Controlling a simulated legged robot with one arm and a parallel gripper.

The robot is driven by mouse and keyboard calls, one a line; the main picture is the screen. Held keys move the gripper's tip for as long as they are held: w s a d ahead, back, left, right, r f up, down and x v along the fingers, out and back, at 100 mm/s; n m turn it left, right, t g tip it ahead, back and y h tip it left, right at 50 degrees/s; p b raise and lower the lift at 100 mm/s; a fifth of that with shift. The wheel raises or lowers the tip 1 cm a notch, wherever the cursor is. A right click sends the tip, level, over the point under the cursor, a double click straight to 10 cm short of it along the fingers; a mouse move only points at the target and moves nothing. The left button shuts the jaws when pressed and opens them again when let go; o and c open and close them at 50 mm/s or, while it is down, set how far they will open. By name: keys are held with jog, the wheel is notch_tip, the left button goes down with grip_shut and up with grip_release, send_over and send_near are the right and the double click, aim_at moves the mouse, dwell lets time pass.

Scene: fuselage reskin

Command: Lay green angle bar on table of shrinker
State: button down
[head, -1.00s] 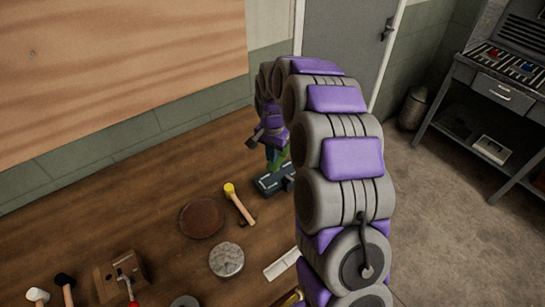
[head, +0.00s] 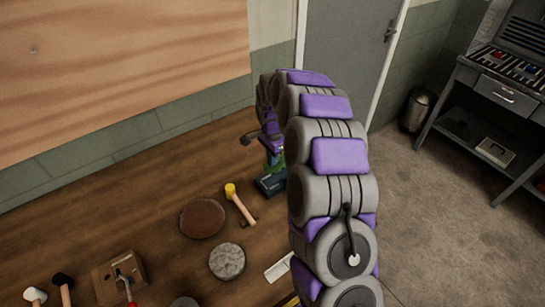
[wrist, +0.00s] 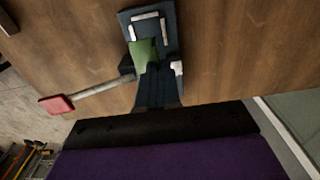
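The shrinker (wrist: 170,30) is a dark blue-grey tool on the wooden table, at the top middle of the wrist view. Its base shows in the head view (head: 270,185). A grey rod with a red grip (wrist: 56,104) reaches to the lower left. The green angle bar (wrist: 145,53) shows as a short green piece over the shrinker; I cannot tell whether it rests there. It also shows in the head view (head: 275,162), just below my gripper (head: 270,145). The fingertips are not clear, so their opening and any hold on the bar cannot be told.
A yellow-headed hammer (head: 240,204), a brown disc (head: 202,218) and a grey disc (head: 227,261) lie nearer on the wooden table (head: 130,215). A wooden block (head: 105,283) and mallets are at the lower left. A metal workbench (head: 490,88) stands apart at the right.

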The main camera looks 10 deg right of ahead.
jog(key=shift+a+f, duration=0.3)
jog(key=shift+f, duration=0.15)
send_over(272, 177)
jog(key=shift+s+f, duration=0.1)
jog(key=shift+f, duration=2.25)
jog(key=shift+a, duration=0.15)
jog(key=shift+f, duration=0.6)
jog(key=c, duration=1.3)
grip_release()
jog(key=shift+o, duration=0.2)
